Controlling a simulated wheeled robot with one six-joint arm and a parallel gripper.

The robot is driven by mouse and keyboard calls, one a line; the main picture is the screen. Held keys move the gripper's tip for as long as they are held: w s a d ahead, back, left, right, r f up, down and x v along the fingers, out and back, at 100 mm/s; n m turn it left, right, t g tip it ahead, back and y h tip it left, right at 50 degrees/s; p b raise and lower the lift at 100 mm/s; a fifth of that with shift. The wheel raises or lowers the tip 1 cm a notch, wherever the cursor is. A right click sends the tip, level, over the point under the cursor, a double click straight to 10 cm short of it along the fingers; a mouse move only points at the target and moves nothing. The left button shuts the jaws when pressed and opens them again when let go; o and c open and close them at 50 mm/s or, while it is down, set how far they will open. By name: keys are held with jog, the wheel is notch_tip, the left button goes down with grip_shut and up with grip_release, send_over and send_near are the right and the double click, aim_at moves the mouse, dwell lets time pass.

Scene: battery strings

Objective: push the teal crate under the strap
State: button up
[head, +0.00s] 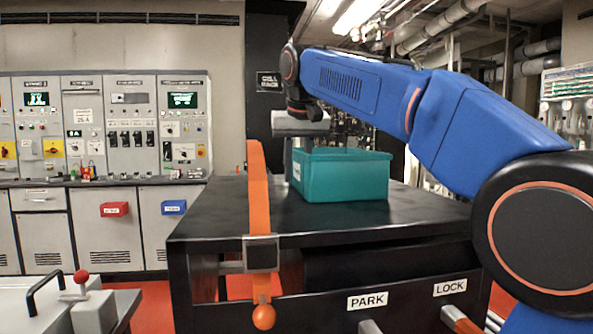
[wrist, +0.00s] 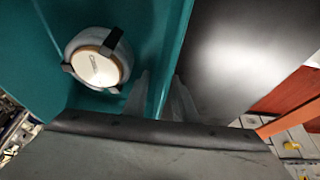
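The teal crate (head: 345,176) stands upright on the black bench top, right of the orange strap (head: 258,190). The strap stands up at the bench's front left, passes through a metal buckle (head: 261,254) and ends in an orange ball. The crate looks apart from the strap. My gripper (head: 298,160) points down at the crate's left end. In the wrist view my fingers (wrist: 160,98) straddle the crate's wall, one inside and one outside, and look closed on it. The crate (wrist: 30,60) fills the left of that view.
A round cream-faced part (wrist: 97,66) with dark clips lies inside the crate. The black bench (head: 215,222) has clear top around the crate. PARK (head: 367,300) and LOCK (head: 450,287) labels mark its front. A red-knobbed lever (head: 81,278) stands at front left.

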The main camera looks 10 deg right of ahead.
grip_shut()
dwell(1.4)
